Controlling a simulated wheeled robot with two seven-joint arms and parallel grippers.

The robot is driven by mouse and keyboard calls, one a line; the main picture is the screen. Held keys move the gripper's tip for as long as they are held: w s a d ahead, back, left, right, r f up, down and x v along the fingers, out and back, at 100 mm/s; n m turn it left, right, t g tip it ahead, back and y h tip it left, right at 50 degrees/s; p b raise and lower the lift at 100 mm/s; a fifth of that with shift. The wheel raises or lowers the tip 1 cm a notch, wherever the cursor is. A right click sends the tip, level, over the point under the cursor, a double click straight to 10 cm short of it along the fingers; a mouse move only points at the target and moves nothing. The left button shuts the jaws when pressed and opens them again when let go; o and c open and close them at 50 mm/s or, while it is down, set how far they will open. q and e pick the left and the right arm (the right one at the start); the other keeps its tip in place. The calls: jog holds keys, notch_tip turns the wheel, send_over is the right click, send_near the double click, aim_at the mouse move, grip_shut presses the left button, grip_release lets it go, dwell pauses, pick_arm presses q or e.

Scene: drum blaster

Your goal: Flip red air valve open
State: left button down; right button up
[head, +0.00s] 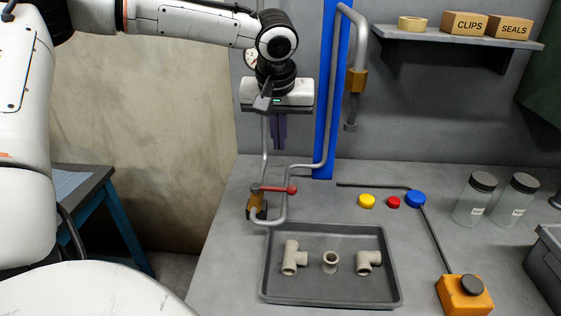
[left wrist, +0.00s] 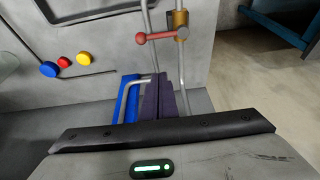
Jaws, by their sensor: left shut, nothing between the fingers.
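The red air valve handle (head: 275,189) is a short bar with a ball end, lying roughly level across a thin grey pipe above a brass valve body (head: 257,206). In the left wrist view the red handle (left wrist: 157,37) also lies level, beside the brass body (left wrist: 181,20). My left gripper (head: 279,146) points down above the handle, apart from it, in front of the wall. Its dark purple fingers (left wrist: 166,100) are together with nothing between them. My right gripper is in neither view.
A blue post (head: 329,110) and bent grey pipes stand just right of my left gripper. A grey tray (head: 330,296) with pipe fittings lies in front of the valve. Yellow, red and blue buttons (head: 415,199) sit to the right. A shelf (head: 450,36) holds boxes above.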

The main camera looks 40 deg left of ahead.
aim_at(273, 189)
pick_arm(q)
jog(key=x, duration=1)
jog(key=s+d, duration=0.2)
jog(key=s, duration=0.1)
jog(key=shift+s+d+f, duration=0.1)
jog(key=shift+d+f, duration=0.05)
jog(key=shift+d, duration=0.1)
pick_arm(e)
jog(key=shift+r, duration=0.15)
